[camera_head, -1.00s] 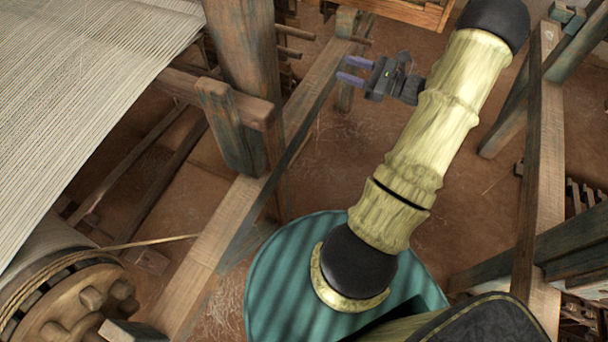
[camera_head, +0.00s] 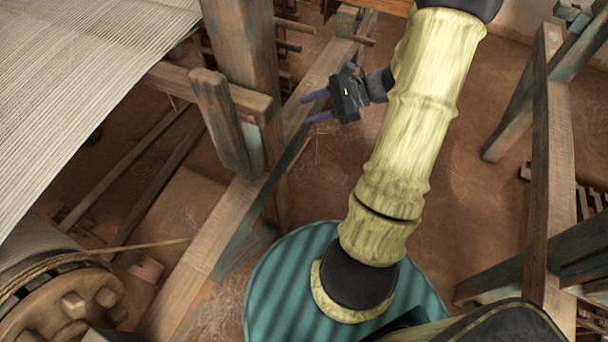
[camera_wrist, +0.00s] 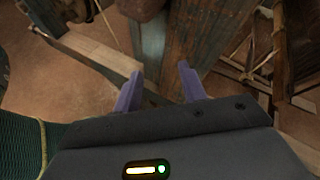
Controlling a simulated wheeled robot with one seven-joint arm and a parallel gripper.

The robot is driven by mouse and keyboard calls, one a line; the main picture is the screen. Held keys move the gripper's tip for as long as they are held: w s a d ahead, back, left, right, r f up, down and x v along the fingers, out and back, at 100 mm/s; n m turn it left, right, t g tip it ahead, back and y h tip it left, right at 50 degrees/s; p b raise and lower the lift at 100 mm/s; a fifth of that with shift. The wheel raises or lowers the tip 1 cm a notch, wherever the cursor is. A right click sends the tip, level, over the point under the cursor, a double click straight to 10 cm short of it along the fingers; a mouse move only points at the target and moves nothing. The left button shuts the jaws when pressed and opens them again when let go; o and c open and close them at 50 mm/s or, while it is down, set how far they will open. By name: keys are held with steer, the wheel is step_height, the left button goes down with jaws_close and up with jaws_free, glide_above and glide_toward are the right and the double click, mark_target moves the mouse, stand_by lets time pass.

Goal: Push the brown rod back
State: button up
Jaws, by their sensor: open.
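My gripper (camera_head: 306,109) is open and empty, its two purple fingers pointing left toward the big loom post. In the wrist view the fingers (camera_wrist: 160,72) are apart, with a weathered blue-brown post (camera_wrist: 178,40) beyond them. Several brown rods stick out to the right beside the post in the head view: an upper one (camera_head: 294,25), a lower one (camera_head: 287,46) and one farther right (camera_head: 363,40). I cannot tell which of them is the task's rod. All three ends lie above my gripper in the picture, and it appears apart from them.
The thick post (camera_head: 238,55) and a short slanted upright (camera_head: 220,120) stand left of my gripper. A brown crossbeam (camera_head: 190,85) runs between them. A long floor rail (camera_head: 205,245) passes below. White warp (camera_head: 80,90) fills the upper left. Open floor (camera_head: 480,130) lies right of my arm.

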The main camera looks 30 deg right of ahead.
steer(key=s+a+f+n+g+h+b, duration=0.6)
steer(key=s+a+f+n+h+b, duration=0.1)
steer(key=s+f+n+b, duration=0.1)
steer(key=shift+s+a+f+n, duration=0.4)
steer(key=shift+s+f+n, duration=0.35)
steer(key=shift+s+n, duration=0.4)
steer(key=w+d+r+m+t+y+p, duration=0.6)
steer(key=w+d+r+m+y+p, duration=0.15)
steer(key=w+r+m+p, duration=0.2)
steer(key=w+d+r+m+t+p, duration=0.1)
steer(key=d+r+m+t+p, duration=0.1)
steer(key=d, duration=0.4)
steer(key=w+d+r+m+t+h+p, duration=0.1)
steer(key=w+d+r+m+t+p, duration=0.1)
steer(key=d+r+m+t, duration=0.2)
steer(key=d+m+t, duration=0.1)
steer(key=d+t, duration=0.1)
steer(key=d, duration=0.1)
steer(key=shift+w+r+t, duration=0.15)
steer(key=shift+w+t, duration=0.1)
steer(key=shift+t, duration=0.05)
